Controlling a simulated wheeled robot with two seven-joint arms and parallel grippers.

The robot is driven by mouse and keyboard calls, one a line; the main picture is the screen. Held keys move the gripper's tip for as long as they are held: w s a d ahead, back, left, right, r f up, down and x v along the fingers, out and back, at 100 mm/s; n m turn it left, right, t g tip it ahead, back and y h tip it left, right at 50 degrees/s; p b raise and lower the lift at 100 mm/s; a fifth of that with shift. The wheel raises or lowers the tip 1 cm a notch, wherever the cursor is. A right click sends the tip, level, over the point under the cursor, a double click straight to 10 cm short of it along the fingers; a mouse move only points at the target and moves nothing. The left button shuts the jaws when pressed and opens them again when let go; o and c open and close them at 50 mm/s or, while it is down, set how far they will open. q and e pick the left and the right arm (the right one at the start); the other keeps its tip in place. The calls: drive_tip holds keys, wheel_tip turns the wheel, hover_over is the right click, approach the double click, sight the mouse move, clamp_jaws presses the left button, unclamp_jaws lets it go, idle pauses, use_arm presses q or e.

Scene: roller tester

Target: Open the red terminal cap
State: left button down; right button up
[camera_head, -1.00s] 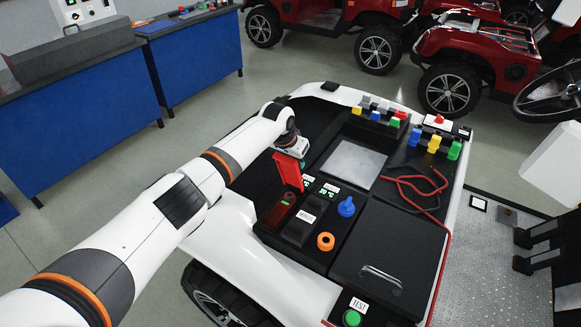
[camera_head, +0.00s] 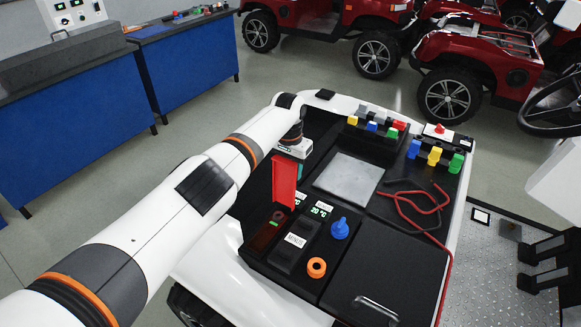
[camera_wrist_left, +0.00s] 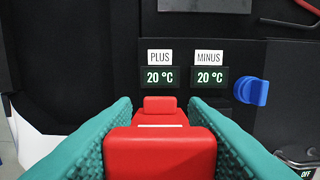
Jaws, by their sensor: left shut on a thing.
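The red terminal cap (camera_head: 284,181) stands raised on its hinge edge, close to upright, above the dark red terminal recess (camera_head: 268,232). My left gripper (camera_head: 296,160) is at its upper end, on the far side, with the fingers mostly hidden by the cap. In the left wrist view, the teal fingers of my left gripper (camera_wrist_left: 160,115) lie on both sides of the red cap (camera_wrist_left: 160,150) and are shut on it. The black MINUS cap (camera_head: 297,240) lies flat beside the recess. My right gripper is not in view.
A blue knob (camera_head: 340,229) and an orange ring (camera_head: 316,267) stand right of the caps. PLUS and MINUS displays (camera_wrist_left: 160,77) read 20 °C. Red and black cables (camera_head: 410,205) lie on the panel's right. Coloured plugs (camera_head: 435,155) stand behind them.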

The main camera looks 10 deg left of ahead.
use_arm(q)
drive_tip(key=shift+f, duration=0.1)
drive_tip(key=c, duration=0.8)
unclamp_jaws()
drive_tip(key=shift+c, duration=0.2)
drive_tip(key=r, duration=0.8)
drive_tip(key=r+b, duration=0.1)
drive_tip(key=r, duration=0.3)
drive_tip(key=shift+s, duration=0.3)
